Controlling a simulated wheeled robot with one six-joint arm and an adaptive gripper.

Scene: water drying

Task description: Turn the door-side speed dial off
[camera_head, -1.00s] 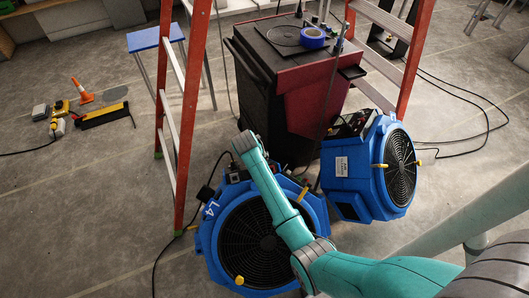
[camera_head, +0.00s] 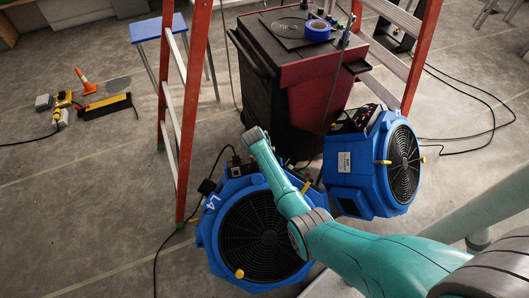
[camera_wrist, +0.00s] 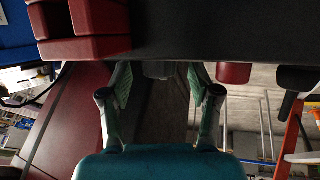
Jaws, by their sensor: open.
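Two blue air movers stand on the floor in the head view: one marked L4 (camera_head: 208,255), and one to its right (camera_head: 352,180). My arm reaches over the L4 unit, its end near that unit's rear top controls; my fingers are hidden there. In the wrist view my gripper (camera_wrist: 158,88) is open, its two fingers pointing at a dark panel (camera_wrist: 190,30). A dark grey knob (camera_wrist: 158,70) sticks out between the fingertips, with no clear contact. A red knob (camera_wrist: 233,73) and a black part (camera_wrist: 296,78) are to its right. I cannot tell which is the door-side dial.
Red blocks (camera_wrist: 85,28) sit left of the knob on the panel. Cables lie on both sides. The floor at left front is clear.

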